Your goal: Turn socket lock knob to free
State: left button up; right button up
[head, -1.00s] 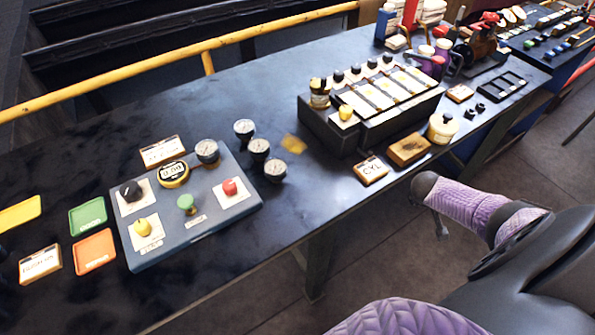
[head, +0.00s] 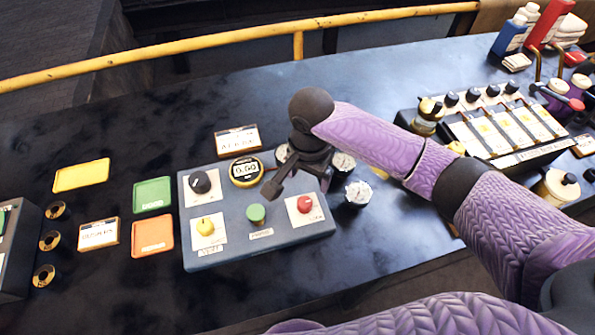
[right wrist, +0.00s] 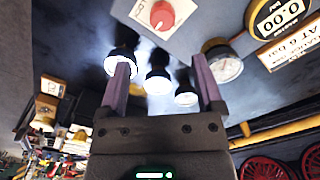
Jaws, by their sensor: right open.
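A blue-grey panel (head: 270,236) carries a black knob (head: 201,182), a yellow knob (head: 205,227), a green knob (head: 256,213) and a red knob (head: 305,204). The red knob sits on a white plate and also shows at the top of the right wrist view (right wrist: 163,15). The small labels are unreadable, so I cannot tell which is the socket lock knob. My right gripper (head: 298,186) is open and empty above the panel's back right part. My left gripper is out of view.
Coloured trays (head: 152,194) lie left. A valve block (head: 500,130) stands at right; a yellow rail (head: 230,40) runs behind.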

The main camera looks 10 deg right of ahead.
aim_at(305, 202)
jog(key=shift+w+a+f, duration=0.15)
jog(key=shift+a, duration=0.1)
jog(key=f+b, duration=0.1)
jog(key=f, duration=0.3)
jog(key=f+b, duration=0.2)
jog(key=f, duration=0.2)
jog(key=shift+s+f+b, duration=0.2)
jog(key=shift+f+b, duration=0.1)
jog(key=shift+f, duration=0.45)
jog(key=shift+c, duration=0.9)
grip_shut()
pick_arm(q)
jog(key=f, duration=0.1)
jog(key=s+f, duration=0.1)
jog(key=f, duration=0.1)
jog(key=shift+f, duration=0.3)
